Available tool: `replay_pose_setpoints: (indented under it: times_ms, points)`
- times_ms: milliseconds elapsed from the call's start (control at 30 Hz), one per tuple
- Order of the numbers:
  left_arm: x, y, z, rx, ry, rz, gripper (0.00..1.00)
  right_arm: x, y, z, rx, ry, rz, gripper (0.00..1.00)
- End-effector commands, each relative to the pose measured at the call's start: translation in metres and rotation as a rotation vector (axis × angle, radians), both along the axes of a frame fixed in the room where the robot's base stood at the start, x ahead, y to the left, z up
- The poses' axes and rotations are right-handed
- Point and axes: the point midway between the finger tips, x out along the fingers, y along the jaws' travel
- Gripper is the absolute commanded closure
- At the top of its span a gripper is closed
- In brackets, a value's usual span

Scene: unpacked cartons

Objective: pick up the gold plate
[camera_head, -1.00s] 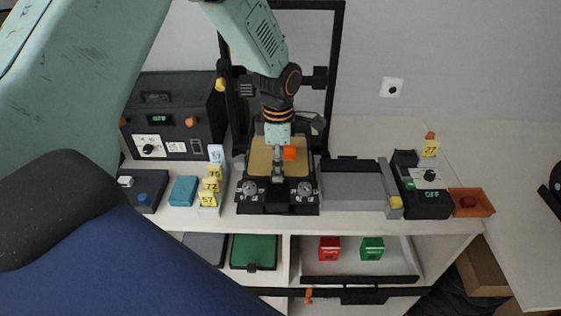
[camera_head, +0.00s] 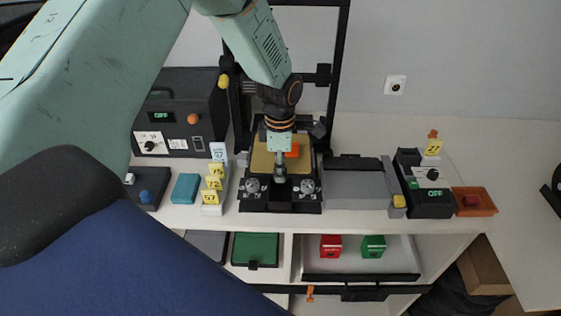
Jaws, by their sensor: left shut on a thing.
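The gold plate (camera_head: 261,158) lies in a black fixture (camera_head: 280,204) on the white bench. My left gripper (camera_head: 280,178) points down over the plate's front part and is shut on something. Its fingers and wrist cover the middle of the plate, so the exact contact is hard to see. My right gripper is not in view.
A black control box (camera_head: 178,115) stands on the left. A grey slide unit (camera_head: 355,185), a switch box (camera_head: 430,191) and an orange tray (camera_head: 483,200) stand right. A black frame rises behind.

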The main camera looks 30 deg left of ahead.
Motion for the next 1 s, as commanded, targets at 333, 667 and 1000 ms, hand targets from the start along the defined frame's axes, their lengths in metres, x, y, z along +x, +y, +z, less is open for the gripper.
replay_pose_setpoints:
  times_ms: [333, 667, 1000]
  points:
    - [-0.001, 0.000, 0.000, 0.000, 0.004, 0.000, 1.00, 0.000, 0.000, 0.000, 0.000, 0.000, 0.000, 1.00]
    - [0.001, 0.000, 0.014, 0.000, -0.001, 0.000, 1.00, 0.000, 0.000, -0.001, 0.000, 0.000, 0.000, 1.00]
    - [0.000, 0.000, 0.078, 0.000, -0.001, 0.000, 1.00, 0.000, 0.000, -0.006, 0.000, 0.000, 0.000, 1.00]
